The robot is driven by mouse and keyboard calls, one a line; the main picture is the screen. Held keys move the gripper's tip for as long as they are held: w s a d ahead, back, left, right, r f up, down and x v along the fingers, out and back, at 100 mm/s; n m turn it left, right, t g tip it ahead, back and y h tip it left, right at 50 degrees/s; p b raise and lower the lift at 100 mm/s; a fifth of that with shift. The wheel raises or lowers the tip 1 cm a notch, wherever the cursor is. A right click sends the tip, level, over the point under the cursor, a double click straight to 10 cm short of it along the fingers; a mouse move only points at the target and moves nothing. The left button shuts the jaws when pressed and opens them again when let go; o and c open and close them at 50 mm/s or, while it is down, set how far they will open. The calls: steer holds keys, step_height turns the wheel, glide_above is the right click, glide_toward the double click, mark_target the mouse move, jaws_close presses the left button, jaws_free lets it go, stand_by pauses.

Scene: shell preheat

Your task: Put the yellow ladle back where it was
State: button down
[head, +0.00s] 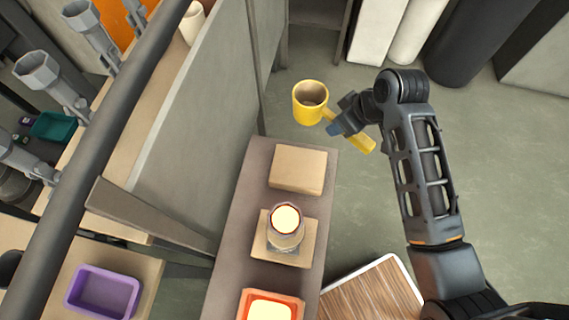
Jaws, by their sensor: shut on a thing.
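The yellow ladle (308,106) has a round cup with a dark inside and a straight handle that runs down to the right. My gripper (340,122) is shut on the ladle's handle, between the cup and the handle's end. The ladle is held in the air, just past the far end of a narrow brown table, with the grey floor behind it. The fingertips are small and partly hidden by the gripper body.
On the brown table (233,262) are a bare tan block (298,169), a glowing cylinder (286,221) on a tan board, and an orange-rimmed tray (271,306). A grey panel (195,125) and dark bar stand left. A purple bin (103,291) sits lower left.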

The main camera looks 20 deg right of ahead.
mark_target(353, 144)
steer(key=s+d+f+n+g+y+b, duration=0.1)
steer(key=s+d+f+n+y+b, duration=0.1)
steer(key=s+d+n+b, duration=0.4)
steer(key=shift+n+g, duration=0.3)
steer(key=shift+n, duration=0.2)
steer(key=shift+w+a+f, duration=0.6)
steer(key=shift+a+f, duration=1)
steer(key=shift+f, duration=0.25)
steer(key=shift+w+a+f, duration=0.6)
steer(key=shift+a+f, duration=0.95)
steer(key=shift+f, duration=0.25)
steer(key=shift+w+a+f, duration=0.6)
steer(key=shift+a+f, duration=1)
steer(key=shift+f, duration=0.25)
steer(key=c, duration=0.8)
jaws_free()
steer(key=shift+f, duration=0.1)
steer(key=shift+o, duration=0.2)
steer(key=p+v, duration=0.1)
steer(key=v, duration=1.1)
steer(key=shift+d, duration=0.15)
